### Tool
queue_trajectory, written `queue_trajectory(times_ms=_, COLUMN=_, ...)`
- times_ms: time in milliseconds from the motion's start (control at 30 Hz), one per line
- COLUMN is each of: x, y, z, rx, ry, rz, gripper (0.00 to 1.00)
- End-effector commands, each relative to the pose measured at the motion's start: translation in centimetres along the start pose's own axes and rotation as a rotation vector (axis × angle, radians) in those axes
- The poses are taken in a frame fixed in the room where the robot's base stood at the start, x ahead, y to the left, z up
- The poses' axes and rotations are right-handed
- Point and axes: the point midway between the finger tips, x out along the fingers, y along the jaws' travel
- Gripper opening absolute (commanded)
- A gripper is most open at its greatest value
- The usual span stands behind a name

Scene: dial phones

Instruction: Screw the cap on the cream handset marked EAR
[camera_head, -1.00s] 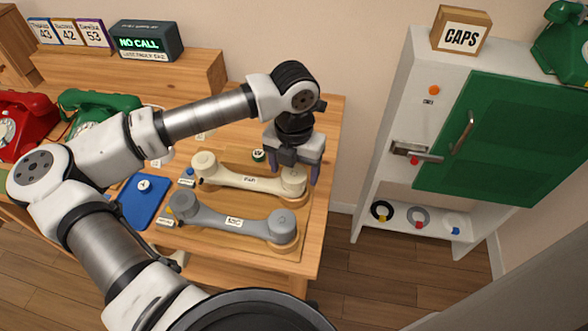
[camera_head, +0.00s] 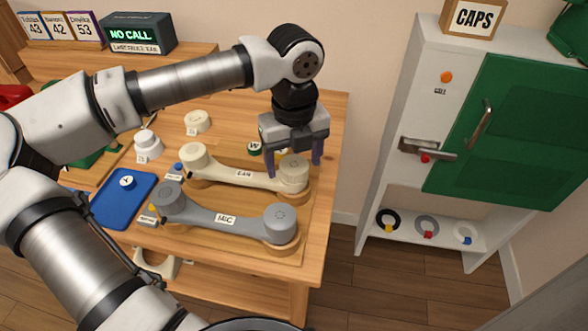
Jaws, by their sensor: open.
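The cream handset marked EAR (camera_head: 236,175) lies on a wooden board on the table, behind the grey handset marked MIC (camera_head: 222,219). My gripper (camera_head: 294,170) points down at the right end of the cream handset. Its purple fingers are open, one on each side of that round end (camera_head: 292,176); I cannot tell whether they touch it. A cream cap-like piece (camera_head: 197,122) and a white one (camera_head: 148,146) stand on the table behind and to the left. I cannot make out whether a separate cap sits on the right end.
A blue mat (camera_head: 108,208) with a small white round piece lies left of the handsets. The white cabinet marked CAPS (camera_head: 402,180) stands to the right, with a green door (camera_head: 520,130) and several rings on its lower shelf. A NO CALL display (camera_head: 139,32) stands at the back.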

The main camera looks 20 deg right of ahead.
Motion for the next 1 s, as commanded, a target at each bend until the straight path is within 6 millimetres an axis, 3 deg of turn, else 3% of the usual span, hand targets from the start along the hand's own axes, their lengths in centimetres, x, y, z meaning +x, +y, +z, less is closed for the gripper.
queue_trajectory(times_ms=167, x=0.03, y=-0.02, z=0.01, rx=-0.090, ry=0.000, rz=-0.001, gripper=0.71)
queue_trajectory(times_ms=867, x=-0.08, y=0.02, z=0.01, rx=-0.087, ry=0.001, rz=-0.001, gripper=0.71)
queue_trajectory(times_ms=1000, x=-0.07, y=0.02, z=0.01, rx=-0.087, ry=0.001, rz=-0.001, gripper=0.55)
